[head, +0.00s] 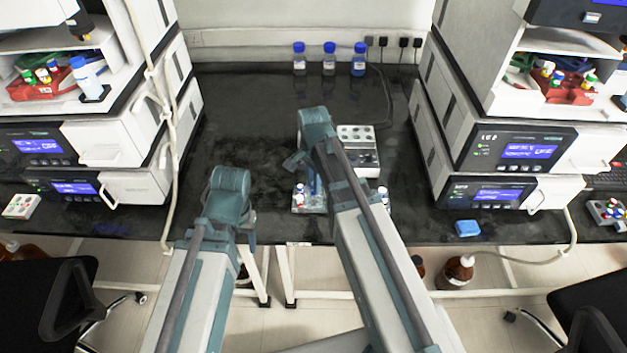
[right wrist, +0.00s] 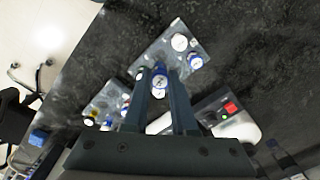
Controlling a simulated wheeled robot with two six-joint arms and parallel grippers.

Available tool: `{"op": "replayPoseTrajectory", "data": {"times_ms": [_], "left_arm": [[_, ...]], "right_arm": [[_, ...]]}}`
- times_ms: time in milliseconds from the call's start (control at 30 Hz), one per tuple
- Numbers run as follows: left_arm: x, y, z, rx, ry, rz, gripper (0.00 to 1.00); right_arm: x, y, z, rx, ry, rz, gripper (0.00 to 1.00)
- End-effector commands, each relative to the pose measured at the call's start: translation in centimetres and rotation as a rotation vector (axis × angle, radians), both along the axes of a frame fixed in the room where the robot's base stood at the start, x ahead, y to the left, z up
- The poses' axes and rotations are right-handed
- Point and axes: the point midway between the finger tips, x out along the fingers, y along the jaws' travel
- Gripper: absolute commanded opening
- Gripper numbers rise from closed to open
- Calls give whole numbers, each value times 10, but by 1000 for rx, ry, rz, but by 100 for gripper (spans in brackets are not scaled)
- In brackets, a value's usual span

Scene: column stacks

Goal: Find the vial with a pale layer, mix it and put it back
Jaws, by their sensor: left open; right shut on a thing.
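My right gripper (right wrist: 159,76) is shut on a blue-capped vial (right wrist: 160,84), seen from above between the two fingers in the right wrist view. In the head view this gripper (head: 312,180) points down over a small clear rack (head: 312,208), and my arm hides part of it. My left gripper (head: 246,234) is open and empty, left of the rack at the bench's front edge.
A grey-and-white device (head: 360,150) stands behind the rack; its red button (right wrist: 230,108) shows in the right wrist view. A second rack (right wrist: 98,108) holds several vials. Three blue-capped bottles (head: 329,60) stand at the back. Instrument stacks flank the bench. The left-middle bench is clear.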

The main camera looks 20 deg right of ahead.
Motion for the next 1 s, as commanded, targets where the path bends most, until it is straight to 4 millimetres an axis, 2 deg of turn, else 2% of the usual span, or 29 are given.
{"op": "replayPoseTrajectory", "data": {"times_ms": [533,1000], "left_arm": [[0,0,-36,0,0,0,61],[0,0,-38,0,0,0,61]], "right_arm": [[0,0,-36,0,0,0,0],[0,0,-38,0,0,0,0]]}}
